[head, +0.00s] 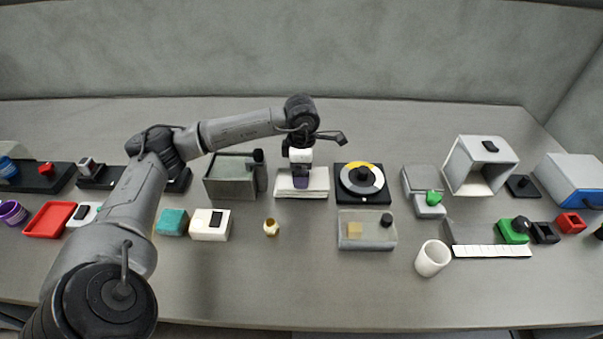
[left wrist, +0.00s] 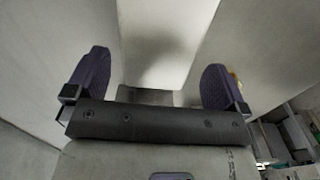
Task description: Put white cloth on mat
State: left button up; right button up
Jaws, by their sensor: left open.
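The white cloth (head: 317,190) looks like a flat folded pad near the middle of the table in the head view. My left gripper (head: 301,184) points down right over it and hides part of it. In the left wrist view, my left gripper (left wrist: 153,80) has its two purple fingers wide apart, with a pale surface ahead of and between them. I cannot tell whether the fingertips touch the cloth. No plain mat stands out clearly. A black square base (head: 344,170) with a yellow and white dial lies just right of the cloth. My right gripper is not in view.
A grey open box (head: 229,179) stands close left of the cloth. A clear-topped tray (head: 367,241), a white cup (head: 432,258) and a small tan cup (head: 271,227) stand nearer the front. A grey hood (head: 482,165) stands right. The front middle table is clear.

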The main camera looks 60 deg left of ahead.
pick_arm(q)
notch_tip(320, 180, up, 8)
jog(key=p, duration=0.2)
jog(key=shift+r, duration=0.2)
dwell(0.4)
